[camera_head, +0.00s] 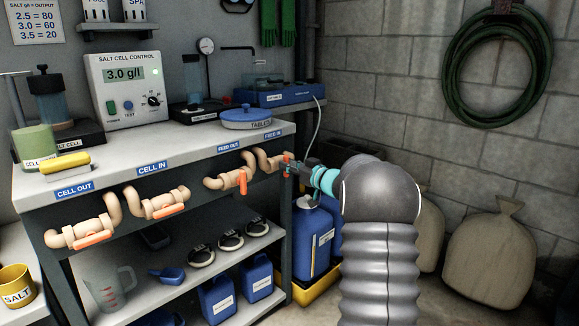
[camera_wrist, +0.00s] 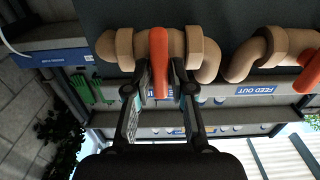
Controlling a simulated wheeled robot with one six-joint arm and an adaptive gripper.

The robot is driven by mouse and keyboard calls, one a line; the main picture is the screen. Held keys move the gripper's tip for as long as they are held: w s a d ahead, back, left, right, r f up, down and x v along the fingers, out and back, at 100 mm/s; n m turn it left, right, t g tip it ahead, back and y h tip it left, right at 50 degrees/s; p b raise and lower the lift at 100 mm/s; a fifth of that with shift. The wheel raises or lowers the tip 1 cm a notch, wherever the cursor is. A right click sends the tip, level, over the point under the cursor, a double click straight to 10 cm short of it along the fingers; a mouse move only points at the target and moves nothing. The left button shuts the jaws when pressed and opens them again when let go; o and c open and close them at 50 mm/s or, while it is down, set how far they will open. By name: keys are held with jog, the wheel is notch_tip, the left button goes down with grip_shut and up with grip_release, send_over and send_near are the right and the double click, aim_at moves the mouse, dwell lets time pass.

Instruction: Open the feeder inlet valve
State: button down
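The feeder inlet valve is the beige pipe fitting under the "FEED IN" label (camera_head: 273,134), at the right end of the bench front. Its orange handle (camera_head: 287,160) is partly hidden by my gripper (camera_head: 300,168). In the wrist view, the orange handle (camera_wrist: 159,62) lies across the beige valve body (camera_wrist: 124,45), crosswise to the pipe. My gripper (camera_wrist: 161,82) has one dark finger on each side of the handle's free end, close against it. The fingers appear shut on the handle, though the exact contact is hard to see.
The feed out valve (camera_head: 230,181) is just left, its handle hanging crosswise. The cell in valve (camera_head: 160,205) and cell out valve (camera_head: 82,234) have handles along their pipes. Blue jugs (camera_head: 313,238) stand below the bench end. Sacks (camera_head: 490,258) lean on the right wall.

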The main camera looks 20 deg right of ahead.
jog(key=shift+n+b, duration=0.3)
jog(key=shift+n, duration=0.1)
jog(key=n+b, duration=0.4)
jog(key=n, duration=0.1)
jog(key=n+b, duration=0.3)
jog(key=n, duration=0.3)
jog(key=n+b, duration=0.4)
jog(key=n, duration=0.2)
jog(key=shift+s+a+f+b, duration=0.1)
jog(key=shift+a+f+b, duration=0.2)
jog(key=shift+a+f, duration=0.05)
dwell(0.4)
jog(key=c, duration=1.1)
grip_release()
